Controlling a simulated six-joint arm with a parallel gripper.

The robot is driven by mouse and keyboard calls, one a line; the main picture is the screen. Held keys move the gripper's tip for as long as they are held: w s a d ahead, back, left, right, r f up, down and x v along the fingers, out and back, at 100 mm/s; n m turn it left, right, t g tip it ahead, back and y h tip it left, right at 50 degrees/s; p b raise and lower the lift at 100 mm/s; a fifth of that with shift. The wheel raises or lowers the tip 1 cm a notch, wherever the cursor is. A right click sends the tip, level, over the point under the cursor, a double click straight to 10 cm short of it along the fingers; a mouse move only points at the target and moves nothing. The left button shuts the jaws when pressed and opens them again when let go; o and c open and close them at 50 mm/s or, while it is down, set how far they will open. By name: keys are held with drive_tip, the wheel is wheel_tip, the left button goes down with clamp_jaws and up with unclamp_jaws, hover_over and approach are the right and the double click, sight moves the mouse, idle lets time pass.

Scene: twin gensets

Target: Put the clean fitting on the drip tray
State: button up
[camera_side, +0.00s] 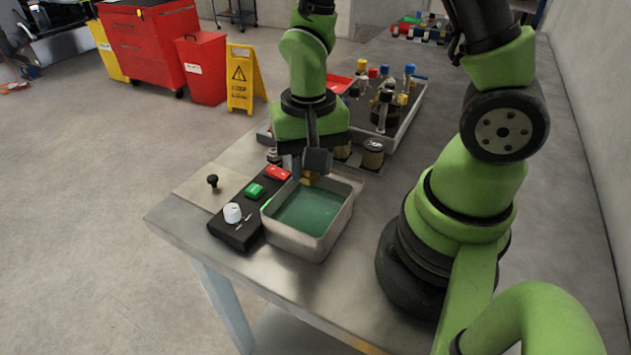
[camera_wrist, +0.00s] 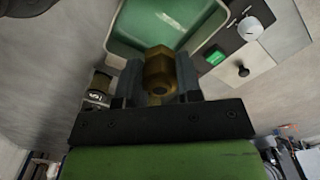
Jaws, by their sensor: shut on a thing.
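A brass hex fitting (camera_wrist: 160,72) is held between the two jaws of my gripper (camera_wrist: 158,85) in the wrist view. The basin also shows in the wrist view (camera_wrist: 118,50), beyond the fitting. A flat pale edge (camera_side: 357,178) shows behind the basin, partly hidden. I cannot tell whether this is the drip tray.
A black control box (camera_side: 230,233) with a white knob, green and red buttons stands left of the basin. A dark-topped jar (camera_side: 373,154) stands behind it. Further back, a large grey tray (camera_side: 410,118) holds several colour-capped items. The bench front is clear.

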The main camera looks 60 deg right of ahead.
drive_tip(key=d+m, duration=0.4)
drive_tip(key=d, duration=0.6)
drive_tip(key=f, duration=0.4)
drive_tip(key=d+f, duration=0.1)
drive_tip(key=f, duration=0.1)
drive_tip(key=shift+w, duration=0.2)
drive_tip(key=shift+f, duration=2.2)
drive_tip(key=o, duration=0.7)
drive_tip(key=shift+f, duration=0.15)
